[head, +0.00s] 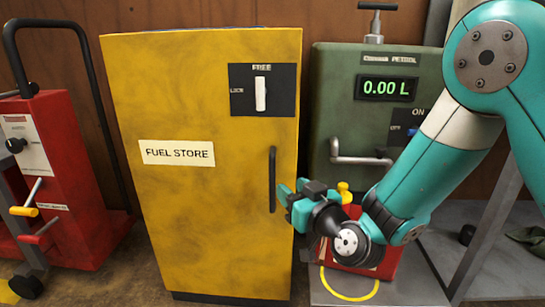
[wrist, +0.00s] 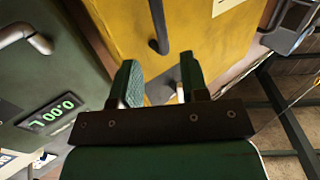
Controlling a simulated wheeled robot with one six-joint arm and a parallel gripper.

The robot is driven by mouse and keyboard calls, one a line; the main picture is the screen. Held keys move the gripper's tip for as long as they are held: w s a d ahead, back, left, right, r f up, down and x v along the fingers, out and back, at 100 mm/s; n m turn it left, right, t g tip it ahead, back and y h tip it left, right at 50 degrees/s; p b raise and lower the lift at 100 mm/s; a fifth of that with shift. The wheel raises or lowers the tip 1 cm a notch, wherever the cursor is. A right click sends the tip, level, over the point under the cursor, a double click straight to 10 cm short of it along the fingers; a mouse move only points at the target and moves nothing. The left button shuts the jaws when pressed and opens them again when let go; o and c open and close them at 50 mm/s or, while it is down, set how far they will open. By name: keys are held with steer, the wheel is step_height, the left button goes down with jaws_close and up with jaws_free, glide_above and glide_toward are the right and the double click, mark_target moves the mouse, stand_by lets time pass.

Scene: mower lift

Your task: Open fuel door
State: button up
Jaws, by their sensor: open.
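The yellow fuel store cabinet (head: 200,215) stands in the middle of the head view, and its door looks shut. A dark vertical handle (head: 272,180) is on the door's right side. Above it, a white lever (head: 260,93) on a black plate stands upright, toward the word FREE. My gripper (head: 290,196) is in front of the cabinet's right edge, just right of the handle's lower part. In the wrist view my gripper (wrist: 160,82) is open and empty, its two fingers apart. The handle (wrist: 158,28) shows beyond the fingertips, roughly in line with the gap; I see no contact.
A green petrol dispenser (head: 338,115) reading 0.00 L stands right of the cabinet, with a bent metal pipe (head: 360,160). A red can (head: 385,262) stands below it, partly hidden by my arm. A red machine (head: 70,150) with levers stands at left. Some floor is clear between.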

mark_target(274, 174)
steer(key=p+x, duration=0.8)
steer(key=shift+r+p, duration=0.15)
steer(key=shift+p, duration=0.15)
steer(key=shift+w+a, duration=0.25)
steer(key=shift+w, duration=0.2)
jaws_close()
